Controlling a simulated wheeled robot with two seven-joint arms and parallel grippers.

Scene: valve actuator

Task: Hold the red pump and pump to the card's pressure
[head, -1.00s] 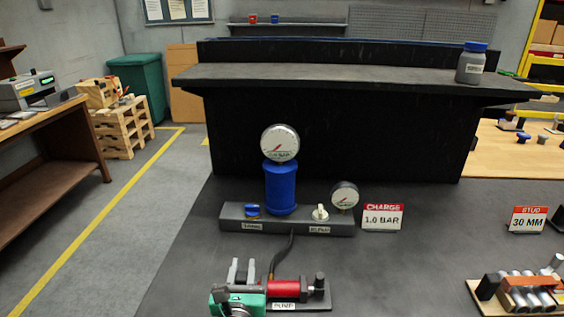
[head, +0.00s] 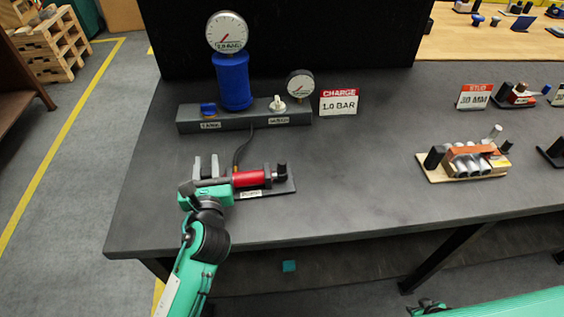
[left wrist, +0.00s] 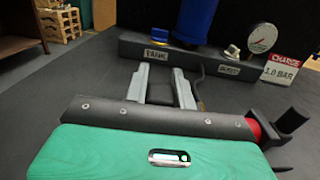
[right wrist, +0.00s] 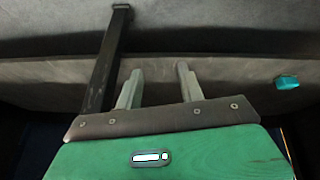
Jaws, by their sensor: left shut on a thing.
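The red pump (head: 249,178) lies on a dark base plate at the table's front left, its black-capped end (head: 281,172) to the right. In the left wrist view a bit of red (left wrist: 254,128) shows beside the hand. The charge card (head: 339,101) reads 1.0 BAR. A large gauge (head: 227,33) tops the blue tank (head: 233,82); a small gauge (head: 300,84) stands right. Needle readings are too small to tell. My right gripper (right wrist: 157,87) is open and empty, low below the table's front.
The manifold block (head: 245,119) behind the pump carries a blue tank knob (head: 208,109) and a white knob (head: 277,104). A stud card (head: 474,96) and a wooden rack of metal cylinders (head: 466,163) stand right. The table between is clear.

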